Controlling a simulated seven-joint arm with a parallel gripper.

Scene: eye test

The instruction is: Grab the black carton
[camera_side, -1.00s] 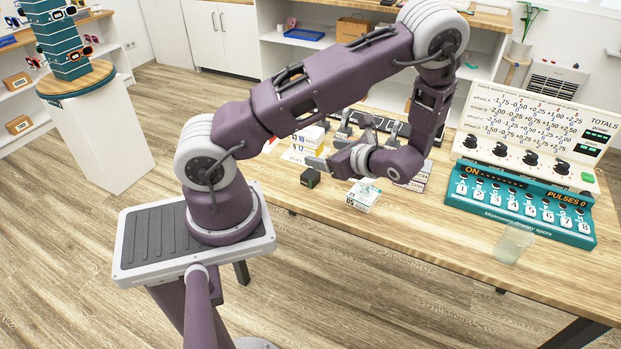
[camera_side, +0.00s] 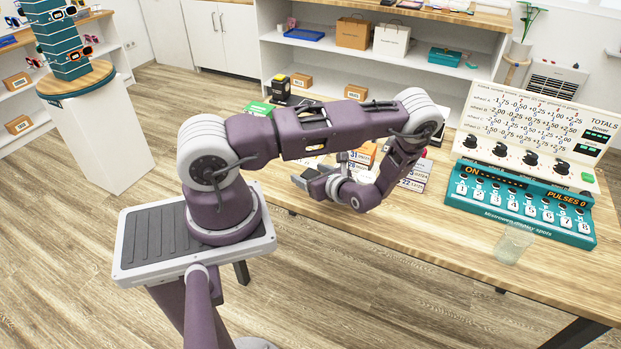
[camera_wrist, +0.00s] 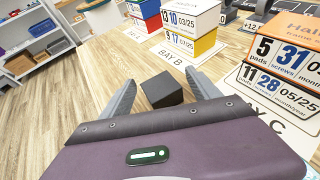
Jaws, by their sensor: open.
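The black carton (camera_wrist: 162,90) is a small dark cube on the wooden table in the wrist view. It lies between the two spread grey fingers of my gripper (camera_wrist: 161,78), with visible gaps on both sides. My gripper is open and holds nothing. In the side view my gripper (camera_side: 314,180) is low over the near part of the table. There the black carton is hidden behind my gripper. How far the fingers are above the tabletop is hard to tell.
Stacked cartons with printed numbers stand just beyond, white and yellow ones (camera_wrist: 190,45) at Bay B and larger ones (camera_wrist: 285,65) at right. A teal switch console (camera_side: 520,203) and a clear cup (camera_side: 512,246) stand at right. Bare table (camera_side: 420,240) lies in front.

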